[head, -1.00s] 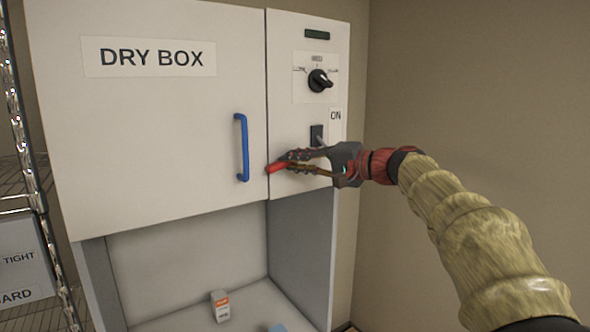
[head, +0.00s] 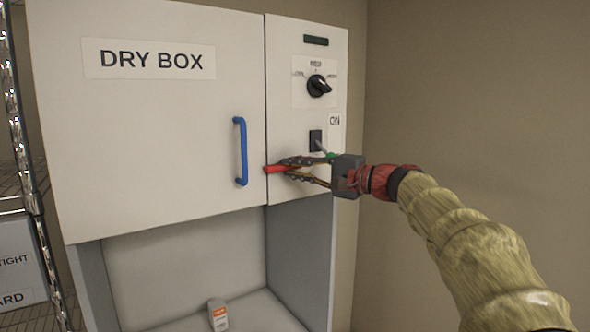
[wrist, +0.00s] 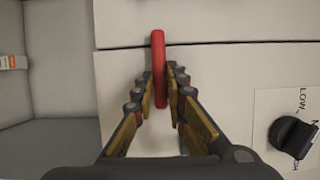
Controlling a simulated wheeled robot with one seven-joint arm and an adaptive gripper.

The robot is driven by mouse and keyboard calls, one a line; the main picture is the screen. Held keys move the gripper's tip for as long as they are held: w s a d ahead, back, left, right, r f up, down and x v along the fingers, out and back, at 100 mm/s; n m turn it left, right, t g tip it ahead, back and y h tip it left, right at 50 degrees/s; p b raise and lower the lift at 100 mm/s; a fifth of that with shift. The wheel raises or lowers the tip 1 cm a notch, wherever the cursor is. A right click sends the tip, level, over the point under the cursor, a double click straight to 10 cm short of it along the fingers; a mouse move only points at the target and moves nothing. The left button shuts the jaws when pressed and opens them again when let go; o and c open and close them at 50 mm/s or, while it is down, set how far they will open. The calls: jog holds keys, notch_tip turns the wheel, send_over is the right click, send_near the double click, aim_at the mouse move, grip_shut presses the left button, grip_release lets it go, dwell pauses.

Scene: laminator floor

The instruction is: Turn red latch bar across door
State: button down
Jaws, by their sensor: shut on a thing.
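The red latch bar (head: 276,169) lies roughly level on the dry box front, its left end at the seam beside the white door (head: 160,125). In the wrist view the red bar (wrist: 158,60) crosses the seam between the two panels. My gripper (head: 284,170) is shut on the bar, coming from the right. In the wrist view its fingertips (wrist: 162,72) stand on either side of the bar. The fingers hide much of the bar's right part in the head view. The blue door handle (head: 241,151) is upright, left of the bar.
A black knob (head: 318,86) and a black switch (head: 316,141) sit on the panel just above my gripper. An open bay below holds a small white and orange box (head: 218,315). A wire rack (head: 30,190) stands at left. The right wall is bare.

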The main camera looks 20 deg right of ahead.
jog(key=c, duration=1.8)
grip_release()
jog(key=v, duration=1.2)
jog(key=shift+w+f, duration=0.1)
